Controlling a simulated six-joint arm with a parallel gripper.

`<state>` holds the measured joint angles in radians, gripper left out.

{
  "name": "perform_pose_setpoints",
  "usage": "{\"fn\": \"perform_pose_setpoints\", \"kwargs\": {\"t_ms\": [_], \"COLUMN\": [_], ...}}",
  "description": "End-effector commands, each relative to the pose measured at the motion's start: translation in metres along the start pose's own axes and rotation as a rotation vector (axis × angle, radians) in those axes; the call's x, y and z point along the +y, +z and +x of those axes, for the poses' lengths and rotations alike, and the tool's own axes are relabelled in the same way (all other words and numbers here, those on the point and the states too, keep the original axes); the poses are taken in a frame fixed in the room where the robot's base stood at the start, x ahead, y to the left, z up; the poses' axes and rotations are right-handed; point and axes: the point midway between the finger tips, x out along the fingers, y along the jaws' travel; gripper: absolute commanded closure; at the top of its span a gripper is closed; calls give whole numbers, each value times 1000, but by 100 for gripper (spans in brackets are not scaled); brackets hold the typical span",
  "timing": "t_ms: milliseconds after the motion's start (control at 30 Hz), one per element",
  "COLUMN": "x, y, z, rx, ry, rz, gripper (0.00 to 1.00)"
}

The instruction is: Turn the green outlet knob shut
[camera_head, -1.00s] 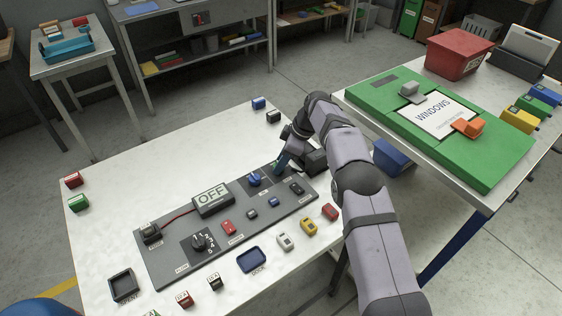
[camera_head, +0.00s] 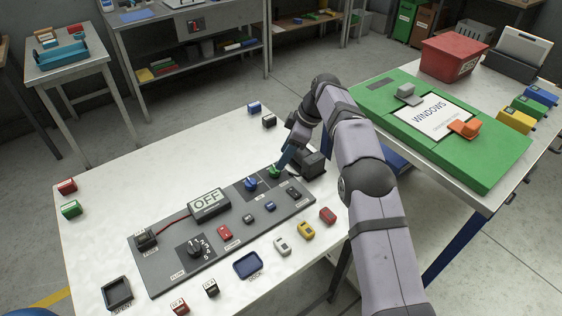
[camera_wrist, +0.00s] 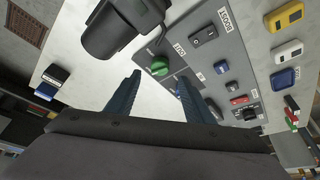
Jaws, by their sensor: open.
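The green knob (camera_head: 274,171) sits at the right end of the grey panel (camera_head: 165,270), beside a blue knob (camera_head: 250,184). In the wrist view the green knob (camera_wrist: 159,66) shows whole, just beyond my fingertips. My gripper (camera_head: 283,164) is over the far right part of the panel, close to the green knob. In the wrist view my gripper (camera_wrist: 159,79) has its two blue fingers apart with nothing between them. The fingers look clear of the knob, though the exact gap is hard to judge. The right finger partly hides the blue knob.
A dark block-like fixture (camera_head: 312,163) stands at the panel's right end, close to my gripper. A display reading OFF (camera_head: 208,202), a black dial (camera_head: 194,248) and small switches are on the panel. Small coloured blocks lie along the table's front.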

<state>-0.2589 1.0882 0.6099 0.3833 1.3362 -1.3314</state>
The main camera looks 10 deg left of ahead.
Motion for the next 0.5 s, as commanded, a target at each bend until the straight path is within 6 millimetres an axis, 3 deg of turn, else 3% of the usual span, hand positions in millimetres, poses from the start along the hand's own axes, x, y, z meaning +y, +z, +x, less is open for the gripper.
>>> {"fn": "perform_pose_setpoints", "kwargs": {"t_ms": [167,500], "x": [0,0], "y": [0,1], "z": [-10,-10], "rx": [0,0], "ry": [1,1], "rz": [1,1], "gripper": [52,52]}}
